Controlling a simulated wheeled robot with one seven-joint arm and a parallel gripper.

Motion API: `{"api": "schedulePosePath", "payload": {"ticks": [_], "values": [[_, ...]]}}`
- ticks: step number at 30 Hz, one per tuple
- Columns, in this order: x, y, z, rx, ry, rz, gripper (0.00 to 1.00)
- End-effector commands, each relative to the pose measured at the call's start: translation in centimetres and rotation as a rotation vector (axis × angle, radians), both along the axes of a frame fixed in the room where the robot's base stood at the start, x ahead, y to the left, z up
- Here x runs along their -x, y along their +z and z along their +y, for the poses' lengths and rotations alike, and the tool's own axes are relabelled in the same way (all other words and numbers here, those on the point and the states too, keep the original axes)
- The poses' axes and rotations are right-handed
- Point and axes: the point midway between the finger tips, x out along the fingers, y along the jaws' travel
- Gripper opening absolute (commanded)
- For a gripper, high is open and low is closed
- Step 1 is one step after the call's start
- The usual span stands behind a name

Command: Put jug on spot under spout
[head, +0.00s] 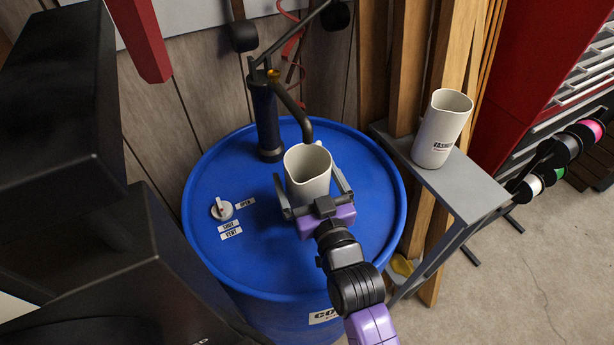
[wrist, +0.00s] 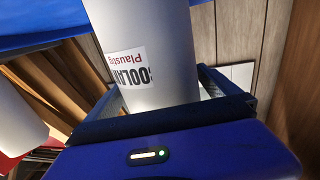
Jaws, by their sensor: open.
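A white jug (head: 307,178) stands upright on the blue drum's lid (head: 205,265), below the end of the dark spout (head: 306,130). My gripper (head: 312,188) is open, with one finger on either side of this jug. In the wrist view the jug (wrist: 155,55) rises between the fingers, and its label, partly cut off, reads "COOLAN". I cannot tell whether the fingers touch it. The jug hides the lid spot right beneath it.
A second white jug (head: 440,128) stands on a grey side shelf (head: 465,190) at the right. A pump (head: 266,120) rises from the drum behind the jug. A valve knob (head: 222,208) sits on the lid at left. Wooden planks (head: 408,70) lean behind.

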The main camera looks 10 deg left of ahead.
Motion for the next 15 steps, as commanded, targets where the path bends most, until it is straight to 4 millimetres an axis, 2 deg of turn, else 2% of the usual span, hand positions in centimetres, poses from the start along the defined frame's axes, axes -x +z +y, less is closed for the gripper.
{"api": "schedulePosePath", "payload": {"ticks": [9,15], "values": [[5.9,-0.1,-2.8,0.001,-0.001,0.002,1.00],[9.0,0.0,-4.2,0.000,0.000,0.001,1.00]]}}
